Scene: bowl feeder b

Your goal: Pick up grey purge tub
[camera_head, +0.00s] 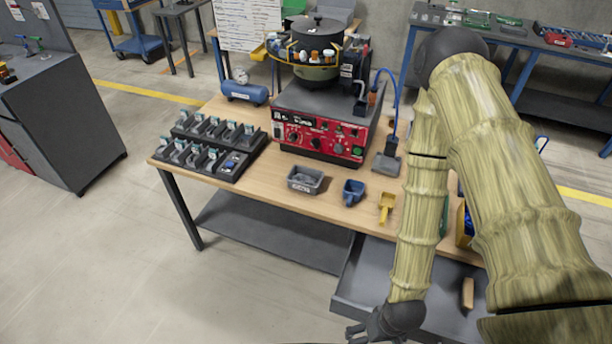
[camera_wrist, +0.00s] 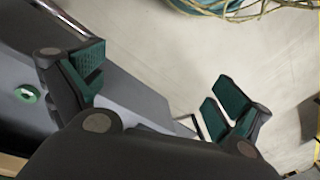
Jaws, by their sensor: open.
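A small grey tub (camera_head: 306,179), which fits the grey purge tub, sits on the wooden table near its front edge, left of a blue scoop (camera_head: 353,192). Something low lies inside it, too small to make out. My gripper (camera_head: 357,331) is at the bottom of the head view, in front of the table and apart from the tub. In the wrist view my gripper (camera_wrist: 160,90) is open with nothing between its green-padded fingers. The tub does not show in the wrist view.
A yellow scoop (camera_head: 386,207) lies right of the blue one. A black rack of small parts (camera_head: 213,148) is left of the tub, and the red-fronted feeder (camera_head: 318,135) behind it. An open grey drawer (camera_head: 375,280) juts out below the table front.

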